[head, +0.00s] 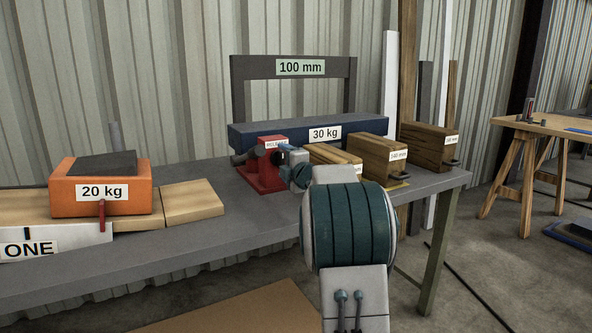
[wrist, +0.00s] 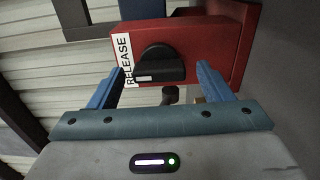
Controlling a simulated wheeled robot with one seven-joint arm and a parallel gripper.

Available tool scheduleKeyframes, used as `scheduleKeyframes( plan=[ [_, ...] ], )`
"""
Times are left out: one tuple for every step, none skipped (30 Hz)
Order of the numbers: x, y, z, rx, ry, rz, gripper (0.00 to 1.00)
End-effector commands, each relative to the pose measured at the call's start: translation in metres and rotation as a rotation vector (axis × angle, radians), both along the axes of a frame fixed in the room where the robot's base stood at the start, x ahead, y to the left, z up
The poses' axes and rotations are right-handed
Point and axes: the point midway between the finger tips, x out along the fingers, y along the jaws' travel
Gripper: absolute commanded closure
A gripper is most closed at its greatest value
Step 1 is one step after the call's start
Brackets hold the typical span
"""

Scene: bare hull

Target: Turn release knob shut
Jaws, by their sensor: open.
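The release knob (wrist: 160,66) is a black rotary knob on the face of a red box (wrist: 205,40). A white label (wrist: 122,60) beside it reads RELEASE. In the wrist view my gripper (wrist: 160,78) is open, with one blue finger on each side of the knob and no clear contact. In the head view the red box (head: 262,172) stands on the grey bench, and my gripper (head: 284,150) is at its right side. The knob is hidden there behind my gripper.
A dark blue 30 kg bar (head: 370,131) lies behind the red box on the grey bench (head: 240,222). Wooden blocks (head: 380,160) stand to the right. An orange 20 kg weight (head: 75,200) sits on boards at left. A grey 100 mm frame (head: 240,75) rises behind.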

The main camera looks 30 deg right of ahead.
Motion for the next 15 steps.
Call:
scheduleKeyframes(
  plan=[
    [-0.006,-0.001,0.001,0.0,0.0,-0.002,0.27],
    [-0.011,-0.001,0.002,0.001,0.0,-0.002,0.27],
    [-0.017,-0.001,0.002,0.001,0.0,-0.002,0.27],
    [-0.022,-0.001,0.002,0.001,0.0,-0.002,0.27],
    [-0.028,-0.002,0.003,0.0,0.0,-0.003,0.27],
    [-0.035,-0.002,0.002,0.0,0.001,-0.003,0.27],
    [-0.041,-0.002,0.003,0.001,0.0,-0.002,0.27],
    [-0.047,-0.002,0.003,0.002,0.0,-0.002,0.27],
    [-0.055,-0.002,0.003,0.001,0.0,-0.003,0.27],
    [-0.061,-0.002,0.003,0.001,0.0,-0.002,0.27],
    [-0.067,-0.003,0.003,0.001,0.0,-0.002,0.27],
    [-0.075,-0.003,0.003,0.001,0.0,-0.002,0.27],
    [-0.08,-0.003,0.002,0.002,0.0,-0.002,0.27],
    [-0.086,-0.003,0.003,0.001,-0.001,-0.002,0.27],
    [-0.094,-0.004,0.003,0.0,0.0,-0.002,0.27]
  ],
)
